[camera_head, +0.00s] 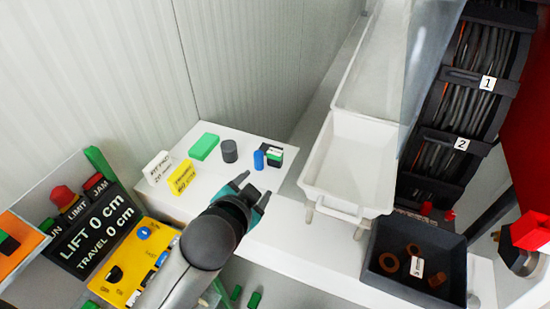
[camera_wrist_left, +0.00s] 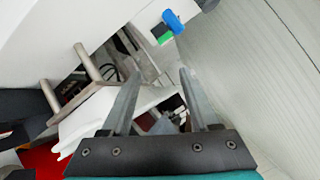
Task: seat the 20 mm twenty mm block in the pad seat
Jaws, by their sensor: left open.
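My left gripper (camera_head: 254,186) is open and empty over the front of the white table (camera_head: 222,193). In the left wrist view its two fingers (camera_wrist_left: 160,74) stand apart with nothing between them. A small dark block with a green and white top (camera_head: 274,155) stands beyond the fingertips. A blue cylinder (camera_head: 258,159) is just left of it. A grey cylinder (camera_head: 229,151) and a flat green block (camera_head: 204,146) are farther left. The blue piece (camera_wrist_left: 174,20) and a green part (camera_wrist_left: 162,34) show ahead in the wrist view. I cannot tell which is the 20 mm block. I cannot identify the pad seat.
A white "20" tag (camera_head: 158,168) and a yellow tag (camera_head: 182,177) stand at the table's left. A white tray (camera_head: 352,150) is to the right. A dark bin (camera_head: 383,240) with brown rings is farther right. A control panel (camera_head: 95,228) is at left.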

